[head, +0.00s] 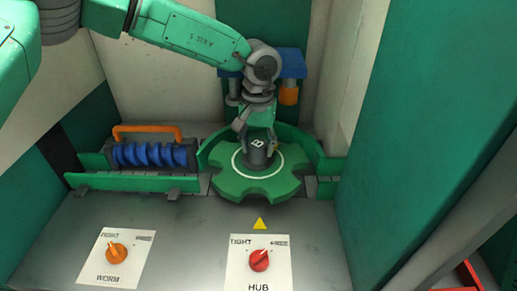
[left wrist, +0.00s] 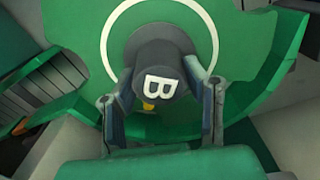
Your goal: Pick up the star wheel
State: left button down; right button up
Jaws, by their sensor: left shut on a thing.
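The star wheel (head: 238,186) is a green notched disc with a white ring and a dark central hub (head: 258,158) marked "B". In the head view it sits at the back middle of the grey deck, inside green curved guides. My left gripper (head: 257,140) comes down from above and is shut on the hub. In the left wrist view, the gripper's two fingers (left wrist: 160,105) press on both sides of the hub, and the wheel's green face (left wrist: 85,28) spreads around it. I cannot tell whether the wheel is lifted off its seat. My right gripper is not in view.
A blue worm screw (head: 155,155) with an orange handle (head: 147,130) lies to the left. A tall green wall (head: 425,130) bounds the right side.

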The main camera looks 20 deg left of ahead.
aim_at(262, 186)
pick_arm(q)
jog(key=s+d, duration=0.1)
jog(key=s, duration=0.1)
jog(key=s+d+b, duration=0.1)
jog(key=s, duration=0.2)
jog(key=s+d, duration=0.1)
jog(key=s, duration=0.2)
jog(key=shift+s+d+r+b, duration=0.1)
jog(key=shift+d+b, duration=0.15)
jog(key=shift+b, duration=0.1)
jog(key=s+d+b, duration=0.1)
jog(key=s, duration=0.6)
jog(key=shift+s+d, duration=0.2)
jog(key=shift+d, duration=0.2)
